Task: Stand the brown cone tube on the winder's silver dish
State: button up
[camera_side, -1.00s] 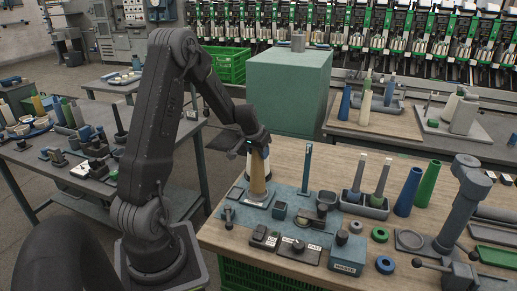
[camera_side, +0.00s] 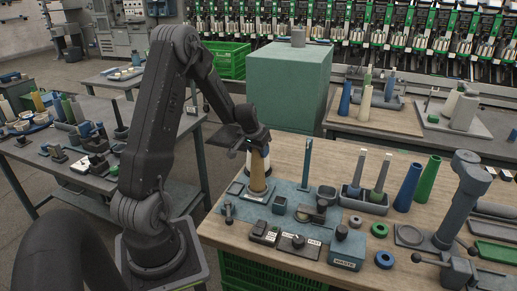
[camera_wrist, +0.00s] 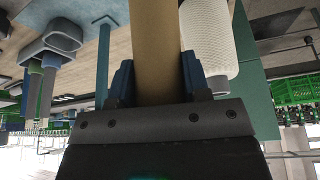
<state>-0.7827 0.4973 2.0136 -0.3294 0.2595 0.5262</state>
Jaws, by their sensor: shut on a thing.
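The brown cone tube (camera_side: 258,178) is upright at the left end of a blue-grey plate, wide end down. My gripper (camera_side: 257,146) is shut on its upper part. In the wrist view, the tube (camera_wrist: 158,50) passes between the blue fingers (camera_wrist: 157,80). The tube's foot is over or on a pale-rimmed spot (camera_side: 257,199) on the plate. I cannot tell whether this spot is the silver dish, or whether the foot touches it. The tube hides most of it.
A white textured cone (camera_wrist: 207,40) shows close beside the tube in the wrist view. A thin blue post (camera_side: 307,162) stands to the right on the plate. Small fittings and a waste box (camera_side: 347,252) are in front and right. Blue (camera_side: 408,187) and green (camera_side: 428,180) cones stand farther right.

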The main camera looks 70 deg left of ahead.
jog(key=shift+f, duration=0.1)
dwell(0.3)
jog(key=shift+f, duration=0.35)
jog(key=o, duration=1)
jog(key=shift+c, duration=0.2)
jog(key=shift+r, duration=0.1)
jog(key=v, duration=1.3)
jog(key=shift+r, duration=0.35)
jog(key=shift+d, duration=0.2)
